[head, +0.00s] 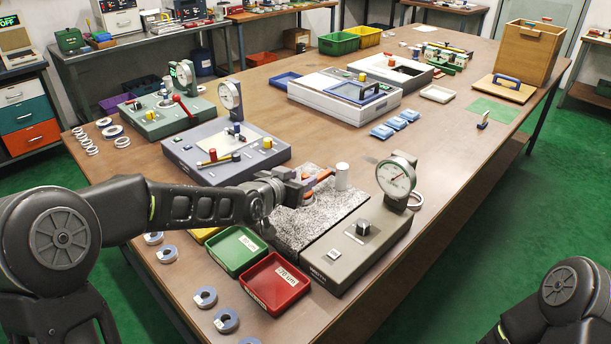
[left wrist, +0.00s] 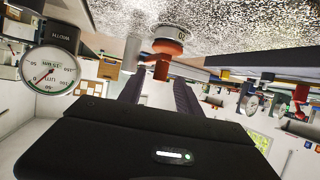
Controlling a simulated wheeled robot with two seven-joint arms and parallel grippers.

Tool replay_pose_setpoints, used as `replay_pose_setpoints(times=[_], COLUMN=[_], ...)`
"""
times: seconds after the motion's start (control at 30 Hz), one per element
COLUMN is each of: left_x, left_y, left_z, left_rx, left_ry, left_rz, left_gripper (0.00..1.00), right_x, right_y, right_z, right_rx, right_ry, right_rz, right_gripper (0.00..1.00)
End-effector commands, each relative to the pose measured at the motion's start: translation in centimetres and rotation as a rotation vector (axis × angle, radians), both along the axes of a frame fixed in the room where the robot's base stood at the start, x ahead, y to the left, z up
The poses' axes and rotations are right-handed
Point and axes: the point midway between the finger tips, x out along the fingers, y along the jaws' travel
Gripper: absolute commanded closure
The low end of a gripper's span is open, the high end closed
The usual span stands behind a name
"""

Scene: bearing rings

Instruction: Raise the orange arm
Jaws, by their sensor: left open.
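The orange arm (head: 321,178) shows in the head view just beyond my left gripper, over the speckled grey plate (head: 312,215) of the dark grey dial gauge stand. In the left wrist view, which looks upside down, the orange arm (left wrist: 161,68) lies ahead of and between the two dark fingers. My left gripper (head: 302,184) is open around or just short of it; contact cannot be told. It also shows in the left wrist view (left wrist: 158,88). A round part marked with a number (left wrist: 172,33) sits beside the orange arm. My right gripper is out of view.
A white cylinder (head: 342,176) stands close past the gripper. The dial gauge (head: 396,176) rises to its right. Green (head: 238,251) and red (head: 275,283) trays lie in front. A blue-grey gauge station (head: 225,155) stands behind. Bare table lies right of the dial gauge.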

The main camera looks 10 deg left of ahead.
Motion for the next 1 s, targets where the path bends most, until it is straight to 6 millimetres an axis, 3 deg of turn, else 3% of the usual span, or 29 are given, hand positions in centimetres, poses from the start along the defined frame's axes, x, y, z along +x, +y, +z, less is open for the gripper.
replay_pose_setpoints(times=[0.2,0.57,1.0], left_x=[2.5,3.0,3.0], left_y=[-0.8,-0.8,-0.8], left_z=[-1.1,-1.3,-1.3], left_rx=[-0.001,0.0,0.0], left_ry=[0.0,-0.001,0.0], left_rz=[-0.001,0.0,0.0], left_gripper=[0.59,0.6,0.96], right_x=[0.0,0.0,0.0], right_y=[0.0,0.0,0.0], right_z=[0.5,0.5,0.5], right_rx=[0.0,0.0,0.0], right_ry=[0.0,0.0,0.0], right_rz=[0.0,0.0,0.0], right_gripper=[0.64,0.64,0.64])
